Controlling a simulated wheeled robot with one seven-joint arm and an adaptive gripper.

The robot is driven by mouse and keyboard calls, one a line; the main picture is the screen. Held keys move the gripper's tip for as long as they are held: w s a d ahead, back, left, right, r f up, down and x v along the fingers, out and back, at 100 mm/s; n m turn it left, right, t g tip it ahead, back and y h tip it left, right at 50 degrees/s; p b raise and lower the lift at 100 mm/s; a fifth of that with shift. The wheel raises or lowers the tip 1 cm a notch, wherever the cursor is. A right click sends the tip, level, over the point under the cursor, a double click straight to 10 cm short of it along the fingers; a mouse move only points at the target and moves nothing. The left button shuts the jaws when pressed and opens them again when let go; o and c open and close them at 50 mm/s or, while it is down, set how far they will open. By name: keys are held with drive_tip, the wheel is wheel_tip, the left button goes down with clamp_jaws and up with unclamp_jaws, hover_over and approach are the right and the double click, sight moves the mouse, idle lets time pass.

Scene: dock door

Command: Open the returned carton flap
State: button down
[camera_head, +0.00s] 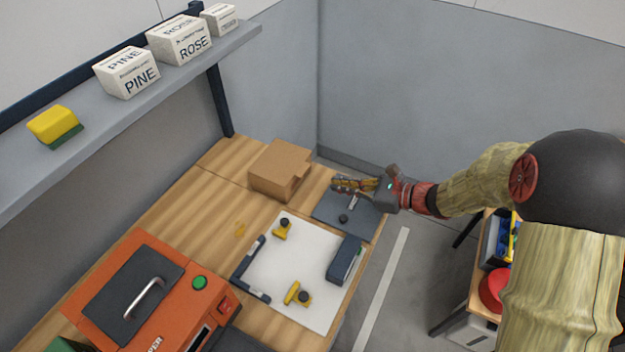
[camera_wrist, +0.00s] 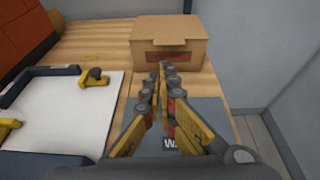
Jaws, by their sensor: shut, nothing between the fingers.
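The brown cardboard carton (camera_head: 277,170) sits at the back of the wooden workbench, its top looking closed. In the wrist view the carton (camera_wrist: 167,33) stands straight ahead, with a tab at its top front edge and a dark reddish strip on its front face. My gripper (camera_head: 340,186) is just right of the carton, above the dark grey mat. In the wrist view its fingertips (camera_wrist: 159,68) are together and point at the lower front of the carton. The fingers look empty. Whether they touch the carton cannot be told.
A dark grey mat (camera_head: 329,223) lies under my gripper. A white board (camera_head: 265,270) with yellow clamps is nearer, beside an orange machine (camera_head: 153,300). A shelf (camera_head: 100,135) with white boxes and a yellow sponge overhangs the left. Walls stand behind the bench.

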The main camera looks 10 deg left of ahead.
drive_tip(key=shift+w+a+f, duration=0.15)
drive_tip(key=shift+w+f, duration=0.1)
drive_tip(key=shift+f, duration=0.05)
drive_tip(key=b+x, duration=0.3)
drive_tip(key=x, duration=0.6)
drive_tip(key=shift+w+a, duration=0.2)
drive_tip(key=shift+a, duration=0.05)
drive_tip(key=shift+r, duration=0.15)
